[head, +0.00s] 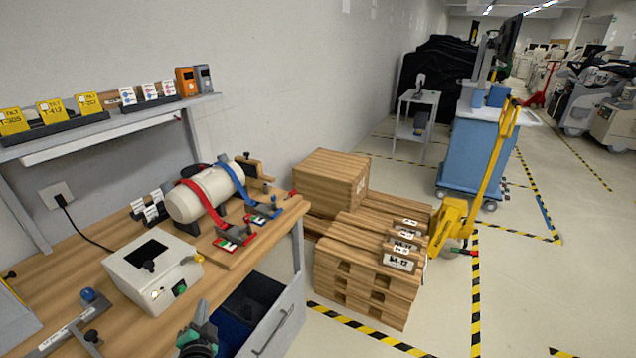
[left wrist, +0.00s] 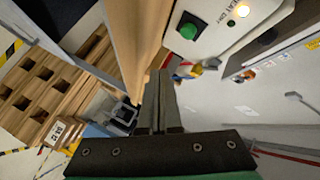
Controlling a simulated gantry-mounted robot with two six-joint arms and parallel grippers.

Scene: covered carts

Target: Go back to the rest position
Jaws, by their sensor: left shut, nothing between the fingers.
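My left gripper (head: 202,312) shows at the bottom of the head view, in front of the workbench edge and beside the open drawer. In the left wrist view its two dark fingers (left wrist: 160,98) are closed together with nothing between them. The fingers point past the wooden bench edge and a white device with a green button (left wrist: 189,31). They appear clear of both. My right gripper is in neither view.
The wooden bench (head: 72,254) holds the white box device (head: 152,273) and a cream cylinder (head: 197,200) under red and blue straps. An open grey drawer (head: 283,322) juts out below. Pallets (head: 365,287) and a yellow pallet jack (head: 452,222) stand to the right.

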